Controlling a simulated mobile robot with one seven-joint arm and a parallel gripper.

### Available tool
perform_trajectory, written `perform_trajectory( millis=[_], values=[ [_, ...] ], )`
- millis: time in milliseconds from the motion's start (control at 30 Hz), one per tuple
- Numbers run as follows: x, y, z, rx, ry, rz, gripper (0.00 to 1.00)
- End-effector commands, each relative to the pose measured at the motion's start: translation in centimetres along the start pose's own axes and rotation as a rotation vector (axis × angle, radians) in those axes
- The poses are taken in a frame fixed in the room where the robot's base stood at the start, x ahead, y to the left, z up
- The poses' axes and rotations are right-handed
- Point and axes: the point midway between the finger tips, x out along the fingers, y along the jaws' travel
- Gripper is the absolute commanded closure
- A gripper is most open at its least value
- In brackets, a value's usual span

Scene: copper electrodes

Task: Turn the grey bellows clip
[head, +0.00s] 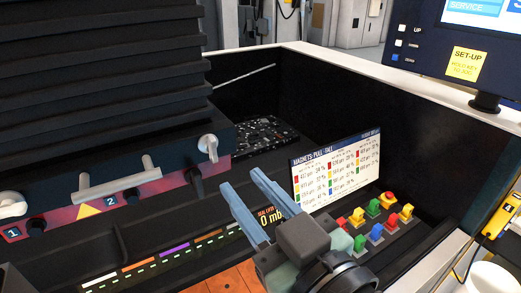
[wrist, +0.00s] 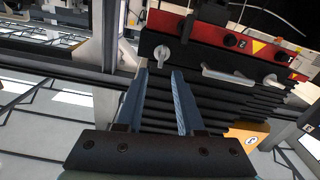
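The grey bellows clip (head: 208,146) is a small light-grey lever at the lower right corner of the black bellows (head: 100,60). In the wrist view the clip (wrist: 161,54) lies just beyond the fingertips, roughly in line with the gap between them. My gripper (head: 243,182) has two blue fingers standing apart with nothing between them. In the head view it is to the lower right of the clip and apart from it. The wrist view also shows the spread fingers (wrist: 159,72).
A light bar handle (head: 124,182) and another pale clip (head: 12,205) are on the same front. A dark knob (head: 194,180) sits below the clip. A chart panel (head: 336,168) and colored blocks (head: 376,214) stand right. A dark side wall (head: 340,105) bounds the bay.

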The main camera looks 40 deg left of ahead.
Motion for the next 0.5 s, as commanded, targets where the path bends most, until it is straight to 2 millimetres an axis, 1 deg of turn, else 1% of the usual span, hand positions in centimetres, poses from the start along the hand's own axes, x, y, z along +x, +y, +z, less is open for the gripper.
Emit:
perform_trajectory(
  millis=[500],
  values=[
    [5.9,0.1,-0.2,0.001,0.0,0.001,0.63]
  ],
)
